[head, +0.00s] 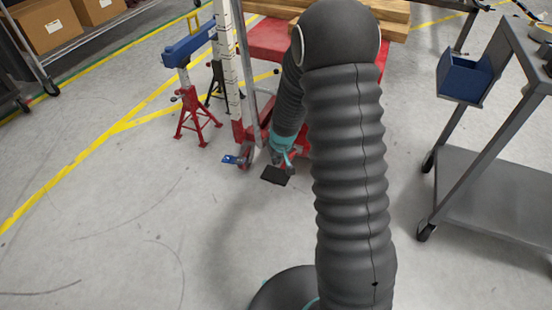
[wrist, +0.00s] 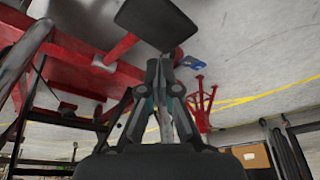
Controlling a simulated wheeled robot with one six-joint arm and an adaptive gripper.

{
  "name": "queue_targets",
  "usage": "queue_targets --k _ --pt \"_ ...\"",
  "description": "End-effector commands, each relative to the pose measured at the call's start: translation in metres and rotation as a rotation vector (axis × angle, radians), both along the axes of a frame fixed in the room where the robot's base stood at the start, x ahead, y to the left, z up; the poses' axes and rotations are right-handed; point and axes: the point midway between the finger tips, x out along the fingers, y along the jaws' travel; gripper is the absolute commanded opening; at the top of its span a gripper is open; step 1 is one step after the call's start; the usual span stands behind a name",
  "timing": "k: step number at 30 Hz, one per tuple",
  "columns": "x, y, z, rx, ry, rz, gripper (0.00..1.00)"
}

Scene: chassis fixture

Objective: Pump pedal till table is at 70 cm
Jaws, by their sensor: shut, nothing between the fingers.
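A black pedal plate (head: 275,175) sits at the foot of the red lift table (head: 268,40) in the head view. It shows large at the top of the wrist view (wrist: 157,20), on a red lever. My gripper (wrist: 160,60) is shut and empty, its fingertips close by the edge of the black pedal; I cannot tell whether they touch it. In the head view my gripper (head: 286,163) is just above the pedal, partly hidden by my arm. A small blue pedal (head: 231,160) is to the left. A white marked scale (head: 228,70) stands upright beside the table; its numbers are unreadable.
Wooden beams (head: 395,20) lie on the table. A red stand with a blue top (head: 190,110) is left of the scale. A grey cart (head: 490,185) with a blue bin (head: 465,77) stands at the right. The floor at the left front is clear.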

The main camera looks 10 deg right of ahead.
Motion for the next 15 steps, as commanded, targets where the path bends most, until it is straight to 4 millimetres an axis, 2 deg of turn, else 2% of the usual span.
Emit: queue_targets --k 1,3,15 --pt "0.000 0.000 -0.017 0.000 0.001 0.000 0.00" --pt "0.000 0.000 -0.030 0.000 0.001 0.000 0.00" --pt "0.000 0.000 -0.097 0.000 0.000 0.000 0.00"
